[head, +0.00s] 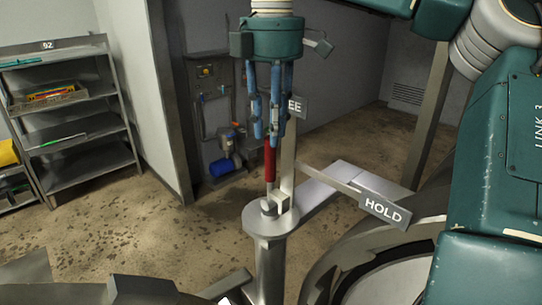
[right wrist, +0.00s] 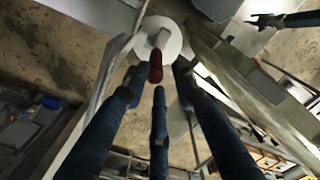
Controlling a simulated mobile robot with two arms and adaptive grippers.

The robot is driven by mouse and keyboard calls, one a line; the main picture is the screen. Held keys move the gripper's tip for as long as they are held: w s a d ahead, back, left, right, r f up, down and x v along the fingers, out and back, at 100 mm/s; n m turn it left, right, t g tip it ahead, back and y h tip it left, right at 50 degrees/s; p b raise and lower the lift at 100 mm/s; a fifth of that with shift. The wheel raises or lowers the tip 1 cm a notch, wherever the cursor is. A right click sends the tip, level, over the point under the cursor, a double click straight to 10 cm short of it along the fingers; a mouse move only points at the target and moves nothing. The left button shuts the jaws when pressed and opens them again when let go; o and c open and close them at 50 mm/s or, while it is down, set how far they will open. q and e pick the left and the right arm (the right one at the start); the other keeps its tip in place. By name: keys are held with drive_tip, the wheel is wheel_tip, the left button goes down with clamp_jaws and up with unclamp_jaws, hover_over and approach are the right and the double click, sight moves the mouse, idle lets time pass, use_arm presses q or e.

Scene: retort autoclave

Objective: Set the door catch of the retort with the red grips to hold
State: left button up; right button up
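The door catch lever has a red grip (head: 270,160) and stands close to upright on a round-topped metal post (head: 270,222). The HOLD plate (head: 384,208) is on an arm to the right of the lever. Another plate (head: 297,107), reading "EE", is partly hidden behind my right gripper. My right gripper (head: 268,132) points down over the lever, its blue fingers around the upper end of the red grip. In the right wrist view the red grip (right wrist: 155,72) shows between the spread fingers, with gaps beside it.
The retort's round metal rim (head: 345,262) is at the lower right, close to the post. A shelf rack (head: 75,145) stands at the left wall. A blue pump (head: 222,166) sits behind the post. Stained open floor (head: 130,220) lies left of the post.

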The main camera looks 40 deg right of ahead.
drive_tip(key=shift+w+d+r, duration=0.25)
drive_tip(key=shift+w+r, duration=0.3)
drive_tip(key=shift+w, duration=0.05)
drive_tip(key=shift+s+a+r, duration=0.1)
drive_tip(key=shift+s+r, duration=0.2)
drive_tip(key=shift+r, duration=0.35)
drive_tip(key=shift+s+a+r, duration=0.1)
drive_tip(key=shift+s+r, duration=0.15)
drive_tip(key=shift+r, duration=0.4)
drive_tip(key=shift+w+d+r, duration=0.1)
drive_tip(key=shift+w+r, duration=0.15)
drive_tip(key=shift+r, duration=0.45)
drive_tip(key=shift+s, duration=0.2)
drive_tip(key=shift+w, duration=0.1)
